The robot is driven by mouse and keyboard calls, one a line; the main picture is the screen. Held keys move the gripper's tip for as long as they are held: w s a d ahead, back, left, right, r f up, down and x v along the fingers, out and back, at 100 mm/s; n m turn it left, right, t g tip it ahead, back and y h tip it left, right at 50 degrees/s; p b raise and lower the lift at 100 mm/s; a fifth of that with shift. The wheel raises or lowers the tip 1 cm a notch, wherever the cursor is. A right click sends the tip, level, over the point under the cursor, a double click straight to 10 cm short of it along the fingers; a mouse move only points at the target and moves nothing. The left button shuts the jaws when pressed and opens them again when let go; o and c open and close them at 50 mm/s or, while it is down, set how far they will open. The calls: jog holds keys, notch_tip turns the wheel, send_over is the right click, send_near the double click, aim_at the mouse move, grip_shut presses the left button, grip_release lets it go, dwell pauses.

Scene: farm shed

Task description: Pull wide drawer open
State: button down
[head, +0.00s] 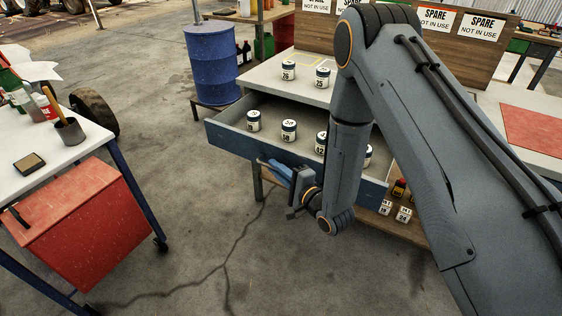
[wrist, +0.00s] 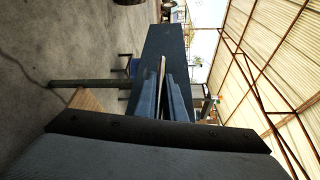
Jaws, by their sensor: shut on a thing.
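The wide drawer (head: 228,139) has a blue front and stands pulled out from under the grey worktop. Its inside shows, with several white labelled jars (head: 289,130) standing in it. My gripper (head: 270,168) is at the outer face of the drawer front, near its middle. In the wrist view the dark blue front (wrist: 155,50) rises beyond my fingers (wrist: 172,98), which are shut on the thin pale handle bar (wrist: 162,66). In the head view my gripper and arm hide the handle and part of the drawer's right side.
A white table (head: 75,150) with a red cabinet (head: 75,225) stands at the left. A blue barrel (head: 212,62) is behind the drawer's left end. Small boxes (head: 403,214) sit on a low wooden shelf below. The concrete floor (head: 215,220) in front is clear.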

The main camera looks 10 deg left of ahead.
jog(key=shift+s, duration=0.2)
jog(key=c, duration=1.8)
grip_release()
jog(key=shift+c, duration=0.2)
jog(key=b+v, duration=0.1)
jog(key=v, duration=0.6)
jog(key=shift+s+d, duration=0.25)
jog(key=shift+d, duration=0.1)
